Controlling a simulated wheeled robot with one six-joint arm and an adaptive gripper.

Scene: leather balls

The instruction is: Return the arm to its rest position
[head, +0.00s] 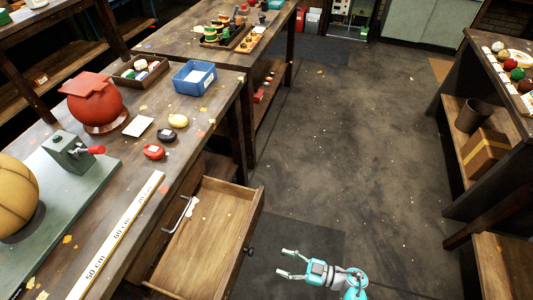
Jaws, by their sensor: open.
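My gripper (285,264) is at the bottom middle of the head view, at the end of my white and teal arm. Its two fingers are spread apart with nothing between them. It is over the dark floor, to the right of an open wooden drawer (208,240) and apart from it. Much of my arm is cut off by the bottom edge.
The drawer juts from the left workbench (125,165), which holds a red ball (95,102), a blue bin (194,78), a tan ball (14,198) and a ruler (118,240). Shelving with a cardboard box (485,155) stands right. The floor (340,140) between is clear.

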